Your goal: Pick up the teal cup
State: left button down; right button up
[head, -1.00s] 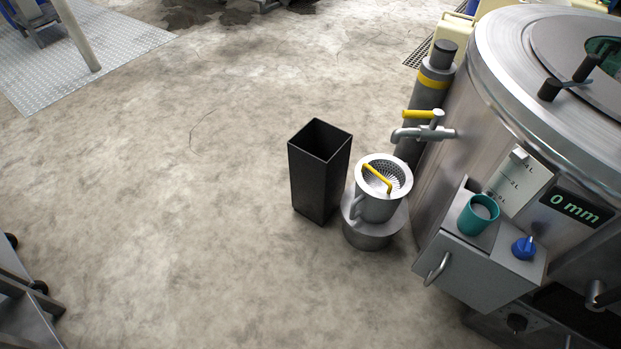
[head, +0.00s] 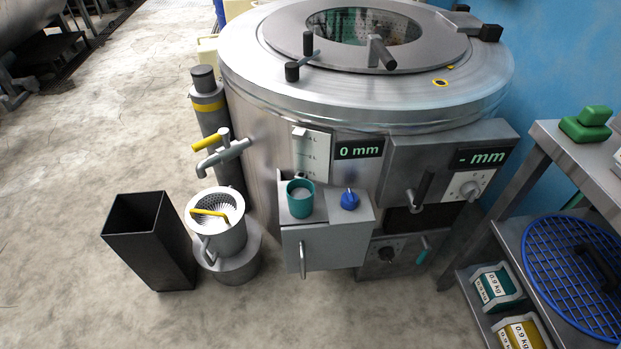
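The teal cup (head: 300,199) stands upright on top of a small grey box (head: 326,245) fixed to the front of a large steel drum (head: 262,128). The cup has a handle on its upper side and something pale inside it. A blue knob (head: 349,200) sits to the right of the cup on the same box. Neither of my grippers shows in the head view.
A steel shelf (head: 560,140) stands at the right. Floor is clear at front left.

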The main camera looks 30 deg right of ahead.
aim_at(300, 192)
jog(key=l+z, duration=0.1)
jog(key=z, duration=0.75)
